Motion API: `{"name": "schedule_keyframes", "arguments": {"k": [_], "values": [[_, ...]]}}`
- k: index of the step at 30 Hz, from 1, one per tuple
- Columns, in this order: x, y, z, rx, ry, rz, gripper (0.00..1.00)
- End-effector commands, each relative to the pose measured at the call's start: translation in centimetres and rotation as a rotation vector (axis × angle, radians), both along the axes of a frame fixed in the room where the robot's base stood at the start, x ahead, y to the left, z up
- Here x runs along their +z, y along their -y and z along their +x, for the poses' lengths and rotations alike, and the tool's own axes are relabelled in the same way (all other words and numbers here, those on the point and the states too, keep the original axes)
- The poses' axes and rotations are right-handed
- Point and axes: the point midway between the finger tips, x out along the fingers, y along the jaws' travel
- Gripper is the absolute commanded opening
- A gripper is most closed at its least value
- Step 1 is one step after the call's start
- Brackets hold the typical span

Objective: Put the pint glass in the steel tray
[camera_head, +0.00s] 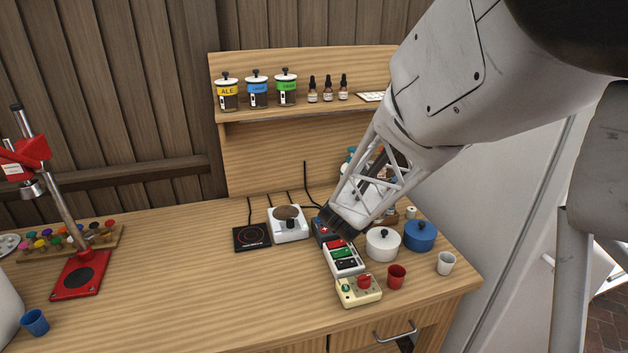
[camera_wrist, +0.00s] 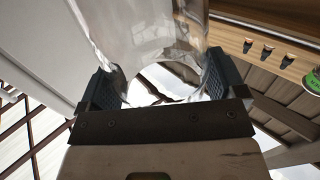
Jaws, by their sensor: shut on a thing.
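In the wrist view my gripper (camera_wrist: 160,84) has its two dark fingers on either side of a clear pint glass (camera_wrist: 142,35) and is shut on it. The glass fills the upper middle of that view, and its far end is cut off by the picture edge. In the head view my arm crosses the right half, and I cannot make out the fingers or the glass there. I cannot pick out the steel tray for certain in either view.
The wooden counter (camera_head: 190,295) is clear at centre left. A control box (camera_head: 358,290), red cup (camera_head: 396,277), white cup (camera_head: 446,263), white pot (camera_head: 382,244) and blue pot (camera_head: 420,236) crowd its right side. A red stand (camera_head: 80,275) and blue cup (camera_head: 35,322) are at left.

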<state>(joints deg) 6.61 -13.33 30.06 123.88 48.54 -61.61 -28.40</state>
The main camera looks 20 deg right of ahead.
Motion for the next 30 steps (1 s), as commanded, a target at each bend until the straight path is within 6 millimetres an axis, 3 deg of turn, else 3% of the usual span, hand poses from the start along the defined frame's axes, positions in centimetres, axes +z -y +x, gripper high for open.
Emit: {"name": "schedule_keyframes", "arguments": {"k": [6, 12, 30], "values": [[0.3, 4.2, 0.7, -0.068, 0.001, 0.001, 0.37], [0.4, 6.1, 0.9, -0.098, -0.001, 0.001, 0.37], [0.5, 6.4, 1.4, -0.103, 0.000, 0.002, 0.37]]}}
